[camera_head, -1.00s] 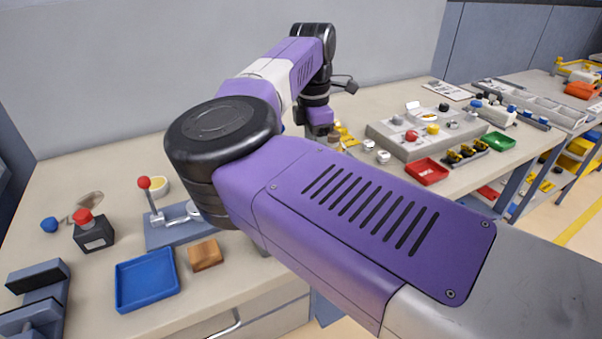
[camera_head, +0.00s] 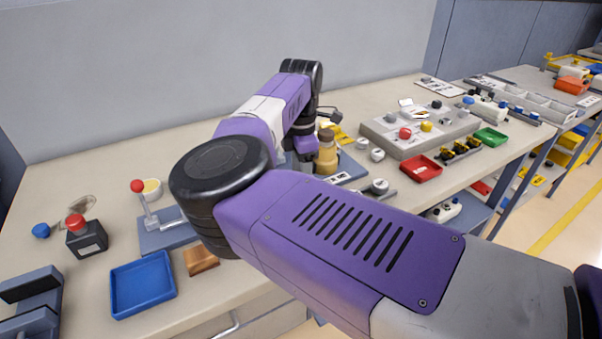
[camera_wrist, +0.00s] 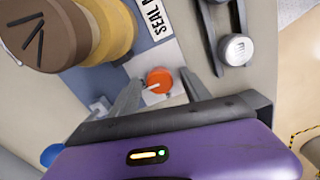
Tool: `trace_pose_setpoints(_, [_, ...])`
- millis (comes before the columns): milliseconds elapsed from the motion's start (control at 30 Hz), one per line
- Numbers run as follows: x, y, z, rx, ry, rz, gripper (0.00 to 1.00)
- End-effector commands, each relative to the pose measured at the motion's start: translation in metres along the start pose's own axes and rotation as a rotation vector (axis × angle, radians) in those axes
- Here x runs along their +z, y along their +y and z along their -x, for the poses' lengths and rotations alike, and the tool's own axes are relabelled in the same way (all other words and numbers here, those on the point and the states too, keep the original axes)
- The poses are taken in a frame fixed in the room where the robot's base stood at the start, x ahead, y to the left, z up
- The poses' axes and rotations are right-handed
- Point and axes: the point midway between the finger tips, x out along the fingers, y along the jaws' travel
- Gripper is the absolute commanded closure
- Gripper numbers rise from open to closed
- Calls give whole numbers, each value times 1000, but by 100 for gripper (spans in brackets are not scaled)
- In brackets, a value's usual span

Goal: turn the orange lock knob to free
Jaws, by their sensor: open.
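The orange lock knob (camera_wrist: 159,81) shows in the wrist view on a light plate, with a white pointer line aimed to the lower left. My gripper (camera_wrist: 158,88) is open, with one grey finger on each side of the knob. Gaps show between the knob and both fingers; I cannot tell how far the tips are above the plate. In the head view, my arm hides the knob and the fingers.
A yellow cylinder with a brown cap (camera_wrist: 42,34) stands close at upper left in the wrist view. A silver round part (camera_wrist: 235,49) is at right. In the head view, a blue tray (camera_head: 143,284) sits at front left.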

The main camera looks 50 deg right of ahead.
Motion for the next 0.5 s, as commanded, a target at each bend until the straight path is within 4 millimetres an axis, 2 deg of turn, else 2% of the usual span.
trace_pose_setpoints(133, [0, 0, 0, 0, 0, 0, 44])
trace_pose_setpoints(167, [0, 0, 0, 0, 0, 0, 48])
trace_pose_setpoints(400, [0, 0, 0, 0, 0, 0, 95])
trace_pose_setpoints(433, [0, 0, 0, 0, 0, 0, 100])
trace_pose_setpoints(500, [0, 0, 0, 0, 0, 0, 100])
